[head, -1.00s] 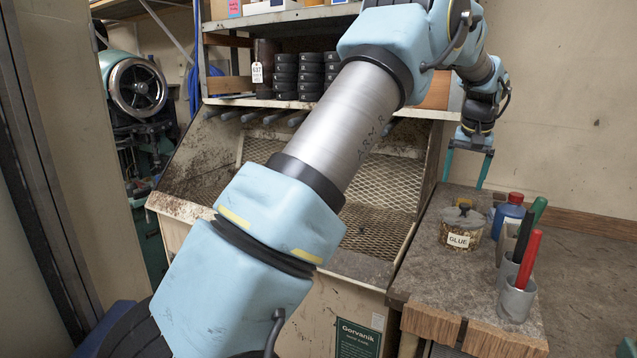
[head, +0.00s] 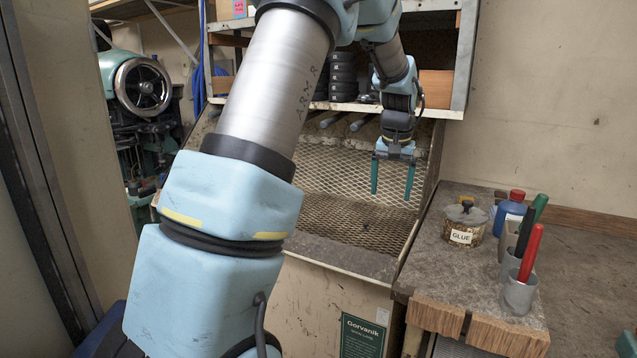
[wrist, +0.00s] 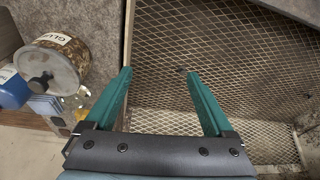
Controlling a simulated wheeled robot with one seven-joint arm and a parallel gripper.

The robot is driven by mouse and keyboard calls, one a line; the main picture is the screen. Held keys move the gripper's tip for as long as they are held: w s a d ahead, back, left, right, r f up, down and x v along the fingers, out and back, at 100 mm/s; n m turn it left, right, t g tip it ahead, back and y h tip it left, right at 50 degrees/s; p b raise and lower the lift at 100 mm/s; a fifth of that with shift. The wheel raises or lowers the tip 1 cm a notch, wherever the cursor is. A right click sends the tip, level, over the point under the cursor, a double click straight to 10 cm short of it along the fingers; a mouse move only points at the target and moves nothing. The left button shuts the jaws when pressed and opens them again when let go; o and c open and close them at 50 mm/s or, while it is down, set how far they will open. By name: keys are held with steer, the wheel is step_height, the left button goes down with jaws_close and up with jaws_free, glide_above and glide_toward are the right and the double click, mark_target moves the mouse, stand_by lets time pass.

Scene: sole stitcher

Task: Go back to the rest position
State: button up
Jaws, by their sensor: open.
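My gripper (head: 392,178) has two green fingers spread apart with nothing between them. In the head view it hangs fingers down in front of the mesh-backed bin (head: 330,235), left of the bench. My arm crosses the head view from the lower left to the top and hides part of the bin and shelf.
A bench (head: 440,268) on the right holds a glue pot (head: 464,222), a blue bottle (head: 510,212) and metal cups with markers (head: 518,290). A shelf (head: 437,112) with dark stacked items (head: 342,75) stands above the bin. A green machine (head: 140,88) is at the left.

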steer(key=s+a+f+n, duration=0.1)
steer(key=s+a+f, duration=0.2)
steer(key=s+a, duration=0.7)
steer(key=s+a+f+n, duration=0.2)
steer(key=s+a+f, duration=0.1)
steer(key=s+a, duration=0.7)
steer(key=a, duration=0.4)
steer(key=shift+s+a+f+g, duration=0.15)
steer(key=shift+s+f+g, duration=0.2)
steer(key=shift+s+g, duration=0.05)
